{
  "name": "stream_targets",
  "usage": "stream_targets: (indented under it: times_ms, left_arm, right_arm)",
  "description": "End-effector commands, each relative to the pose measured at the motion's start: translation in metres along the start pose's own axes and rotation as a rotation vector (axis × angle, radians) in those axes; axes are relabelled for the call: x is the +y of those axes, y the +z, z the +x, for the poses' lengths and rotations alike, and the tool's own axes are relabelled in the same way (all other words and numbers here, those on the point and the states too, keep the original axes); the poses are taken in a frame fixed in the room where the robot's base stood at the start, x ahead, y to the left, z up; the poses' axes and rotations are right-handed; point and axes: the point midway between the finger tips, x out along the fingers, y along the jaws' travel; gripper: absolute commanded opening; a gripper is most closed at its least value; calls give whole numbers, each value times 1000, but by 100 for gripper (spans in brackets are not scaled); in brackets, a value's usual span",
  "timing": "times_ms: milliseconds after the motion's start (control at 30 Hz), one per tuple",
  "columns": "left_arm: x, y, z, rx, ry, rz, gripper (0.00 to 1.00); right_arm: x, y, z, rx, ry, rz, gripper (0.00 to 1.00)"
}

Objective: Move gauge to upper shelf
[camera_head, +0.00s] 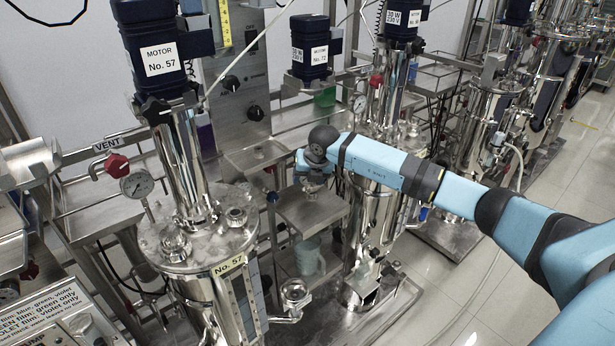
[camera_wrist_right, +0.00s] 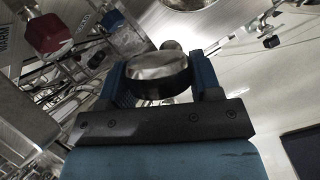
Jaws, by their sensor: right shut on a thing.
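My right gripper (camera_head: 313,183) is above the upper shelf (camera_head: 322,209) of a small steel stand between two tanks, mostly hidden by my own wrist. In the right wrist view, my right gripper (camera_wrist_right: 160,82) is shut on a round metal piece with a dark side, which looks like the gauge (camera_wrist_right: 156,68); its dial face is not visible. I cannot tell whether it touches the shelf. My left gripper is not in view.
A pale beaker (camera_head: 308,257) stands on the lower level. The No. 57 tank (camera_head: 215,245), with its own dial gauge (camera_head: 137,185) and red valve knob (camera_head: 116,165), stands left of the stand. Another tank (camera_head: 376,215) stands close right. Open floor (camera_head: 480,290) lies at lower right.

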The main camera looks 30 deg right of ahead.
Motion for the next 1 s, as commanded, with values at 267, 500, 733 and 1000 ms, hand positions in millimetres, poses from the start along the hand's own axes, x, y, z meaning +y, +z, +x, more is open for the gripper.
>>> stream_targets:
  times_ms: [267, 500, 733, 1000]
  left_arm:
    - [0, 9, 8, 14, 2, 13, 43]
    - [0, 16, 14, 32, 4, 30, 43]
    - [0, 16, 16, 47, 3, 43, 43]
    - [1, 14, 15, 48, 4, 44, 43]
  right_arm:
    - [-7, -14, 32, 2, -1, -1, 31]
    - [-14, -28, 64, 2, -1, -1, 31]
    - [-18, -34, 82, 1, 0, -1, 31]
    - [-18, -35, 82, 1, 0, -1, 31]
